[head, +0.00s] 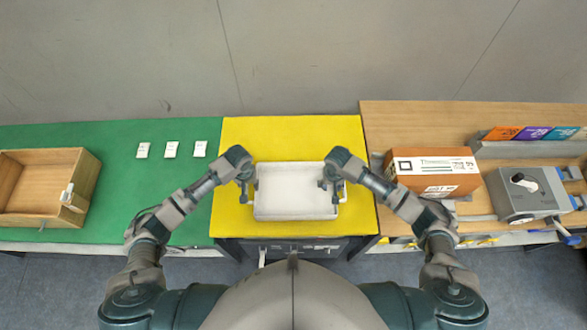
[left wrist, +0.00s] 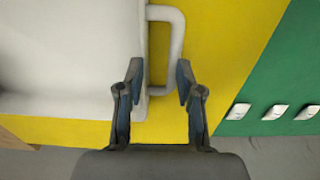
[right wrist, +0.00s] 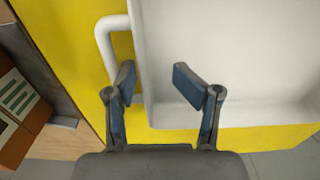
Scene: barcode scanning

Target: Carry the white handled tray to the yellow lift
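The white handled tray (head: 296,209) rests on the yellow lift (head: 290,137), empty and level. My left gripper (head: 245,190) is at the tray's left side; in the left wrist view its fingers (left wrist: 159,82) are spread, with the near part of one white handle (left wrist: 178,45) between them and no clear grip. My right gripper (head: 329,190) is at the tray's right side; in the right wrist view its fingers (right wrist: 155,82) are apart over the tray's side wall, the left finger overlapping the near end of the other handle (right wrist: 103,43).
A green table with an open wooden box (head: 34,222) and several small white items (head: 171,149) lies left. To the right, a wooden table holds a brown carton (head: 425,185), a grey device (head: 528,194) and coloured cards (head: 533,133). The yellow surface around the tray is clear.

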